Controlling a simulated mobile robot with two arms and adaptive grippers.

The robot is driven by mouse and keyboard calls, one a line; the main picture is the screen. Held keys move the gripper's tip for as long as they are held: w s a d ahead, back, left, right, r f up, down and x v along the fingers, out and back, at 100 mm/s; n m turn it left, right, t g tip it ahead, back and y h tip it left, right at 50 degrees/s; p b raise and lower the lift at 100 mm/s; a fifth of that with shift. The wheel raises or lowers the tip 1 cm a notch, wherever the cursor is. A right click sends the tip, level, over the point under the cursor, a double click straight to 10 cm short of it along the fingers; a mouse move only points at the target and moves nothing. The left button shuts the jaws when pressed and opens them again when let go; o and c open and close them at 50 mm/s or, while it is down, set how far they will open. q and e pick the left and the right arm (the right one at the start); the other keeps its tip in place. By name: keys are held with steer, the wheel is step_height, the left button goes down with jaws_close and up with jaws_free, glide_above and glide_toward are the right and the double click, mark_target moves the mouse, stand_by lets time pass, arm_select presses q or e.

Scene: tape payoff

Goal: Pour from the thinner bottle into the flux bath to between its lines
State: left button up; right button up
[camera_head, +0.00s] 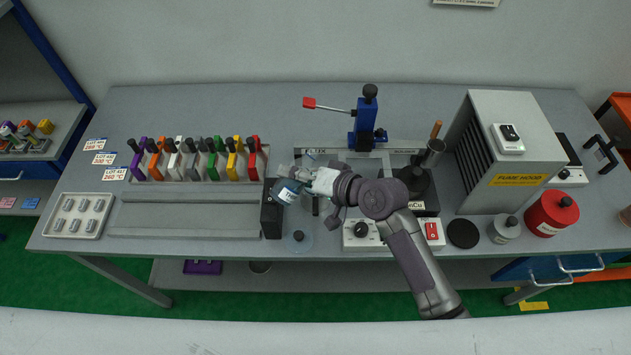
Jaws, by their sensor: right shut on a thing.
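My right gripper (307,178) is shut on the thinner bottle (287,192), a small bluish bottle with a label that begins "Thin". The bottle is tilted and held above the bench, just right of a black block. The flux bath's station shows by its "FLUX" lettering (315,152) on a plate behind the gripper. My right gripper and arm cover most of the bath, so its lines and liquid level cannot be seen. Whether liquid is flowing from the bottle cannot be told. My left gripper is not in view.
A black block (271,210) stands left of the bottle. A clear round item with a black knob (298,237) lies near the front edge. A blue lever press (367,120) stands behind. Coloured-handled tools fill a rack (190,180) at left. The fume hood (500,150) and red container (551,213) are right.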

mark_target(297, 193)
steer(key=shift+a+r+m+y, duration=0.1)
steer(key=shift+r+m+y, duration=0.3)
steer(key=shift+r, duration=0.05)
steer(key=shift+s+f+g+b, duration=0.1)
steer(key=shift+f+g+b, duration=0.25)
steer(key=shift+b, duration=0.45)
steer(key=shift+f+m+y+b, duration=0.15)
steer(key=shift+m+y+b, duration=0.15)
steer(key=shift+m+b, duration=0.15)
steer(key=shift+s+a+f+m+g+y, duration=0.15)
steer(key=shift+f+m+g+y, duration=0.15)
steer(key=shift+f+m, duration=0.2)
steer(key=shift+f+b, duration=0.25)
steer(key=shift+b, duration=0.2)
steer(key=shift+f+m+y, duration=0.1)
steer(key=shift+m+y, duration=0.2)
steer(key=shift+m, duration=0.15)
steer(key=shift+s+a, duration=0.15)
steer(key=shift+s+a, duration=0.75)
steer(key=shift+a, duration=0.1)
